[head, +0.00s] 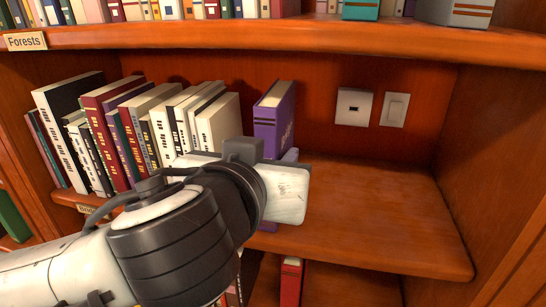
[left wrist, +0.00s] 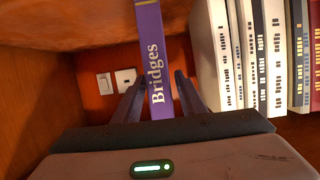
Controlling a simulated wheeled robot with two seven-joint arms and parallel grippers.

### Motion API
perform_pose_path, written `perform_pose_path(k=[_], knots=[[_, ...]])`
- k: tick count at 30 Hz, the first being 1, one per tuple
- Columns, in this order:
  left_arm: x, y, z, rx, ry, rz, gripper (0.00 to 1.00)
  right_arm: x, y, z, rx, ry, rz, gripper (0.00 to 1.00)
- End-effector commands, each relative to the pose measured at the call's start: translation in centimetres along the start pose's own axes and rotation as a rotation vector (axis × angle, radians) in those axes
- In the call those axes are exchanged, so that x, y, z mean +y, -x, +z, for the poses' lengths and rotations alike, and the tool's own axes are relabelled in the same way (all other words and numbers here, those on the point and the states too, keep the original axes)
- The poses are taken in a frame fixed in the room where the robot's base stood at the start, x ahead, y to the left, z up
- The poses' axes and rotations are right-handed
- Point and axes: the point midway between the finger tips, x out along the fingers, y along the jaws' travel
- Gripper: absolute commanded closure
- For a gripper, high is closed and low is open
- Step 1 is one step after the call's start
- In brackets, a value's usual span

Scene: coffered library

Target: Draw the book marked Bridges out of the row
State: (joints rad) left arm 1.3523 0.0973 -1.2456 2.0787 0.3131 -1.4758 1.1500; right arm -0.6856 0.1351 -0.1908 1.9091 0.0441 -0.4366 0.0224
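The purple book (head: 268,138) stands upright at the right end of the row, with a gap from the white books. Its spine reads Bridges in the left wrist view (left wrist: 154,65). Its lower end shows beneath my gripper, at the shelf's front edge. My left gripper (left wrist: 160,78) has one finger on each side of the spine, and both fingertips appear to touch the book. In the head view the left gripper (head: 290,158) covers the middle of the book. My right gripper is in neither view.
The row of books (head: 130,130) leans on the shelf to the left. The shelf (head: 370,215) is bare to the right of the purple book. An outlet (head: 354,107) and a switch (head: 395,110) are on the back panel. An upper shelf (head: 300,38) hangs above; a red book (head: 291,282) stands below.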

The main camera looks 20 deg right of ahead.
Motion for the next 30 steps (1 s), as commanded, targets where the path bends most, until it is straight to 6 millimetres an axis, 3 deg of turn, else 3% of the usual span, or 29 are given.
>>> perform_pose_path(k=[2,9,25,30], knots=[[0.0,0.0,0.0,0.0,0.0,0.001,0.62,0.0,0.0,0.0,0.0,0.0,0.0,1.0],[0.0,0.0,0.0,0.0,0.0,0.001,1.0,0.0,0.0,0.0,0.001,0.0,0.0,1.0],[0.1,0.4,-0.8,0.006,0.001,0.003,1.0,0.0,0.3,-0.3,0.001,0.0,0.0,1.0],[0.1,1.6,-0.3,0.006,0.001,0.004,1.0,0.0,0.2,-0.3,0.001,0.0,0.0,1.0]])
